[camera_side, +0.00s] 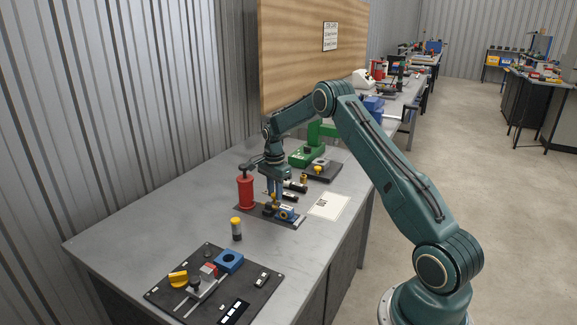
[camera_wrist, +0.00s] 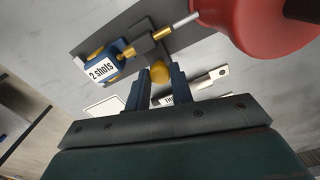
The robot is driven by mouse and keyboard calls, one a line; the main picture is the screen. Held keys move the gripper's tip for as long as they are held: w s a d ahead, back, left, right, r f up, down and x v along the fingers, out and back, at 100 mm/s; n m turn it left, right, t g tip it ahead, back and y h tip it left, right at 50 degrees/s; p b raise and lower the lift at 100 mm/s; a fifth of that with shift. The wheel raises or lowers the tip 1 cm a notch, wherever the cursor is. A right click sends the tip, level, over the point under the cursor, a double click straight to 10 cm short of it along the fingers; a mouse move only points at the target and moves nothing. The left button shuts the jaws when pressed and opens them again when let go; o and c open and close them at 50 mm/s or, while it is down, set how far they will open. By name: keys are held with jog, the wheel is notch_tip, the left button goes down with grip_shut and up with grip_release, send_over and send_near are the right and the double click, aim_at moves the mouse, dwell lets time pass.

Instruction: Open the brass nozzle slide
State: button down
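The brass slide knob (camera_wrist: 160,72), a small round ball, sits between the fingertips of my gripper (camera_wrist: 161,80) in the wrist view. The fingers lie close on both sides of it, but I cannot tell whether they press on it. A dark block with brass nozzle fittings (camera_wrist: 128,52) is just beyond, beside a blue block labelled "2 shots" (camera_wrist: 103,68). In the side view my gripper (camera_side: 274,203) points down over the dark base plate (camera_side: 290,222), next to the blue block (camera_side: 287,213). The knob is too small to make out there.
A red pump cylinder (camera_side: 246,192) stands close to the left of my gripper. A yellow-topped dark cylinder (camera_side: 236,230) stands in front. A black board (camera_side: 256,297) with fittings lies nearer, a white card (camera_side: 329,206) to the right, and a green machine (camera_side: 307,155) behind.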

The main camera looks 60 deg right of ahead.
jog(key=shift+w, duration=1.35)
jog(key=c, duration=1.2)
grip_release()
jog(key=shift+r, duration=0.15)
notch_tip(320, 180, up, 14)
jog(key=shift+f, duration=0.2)
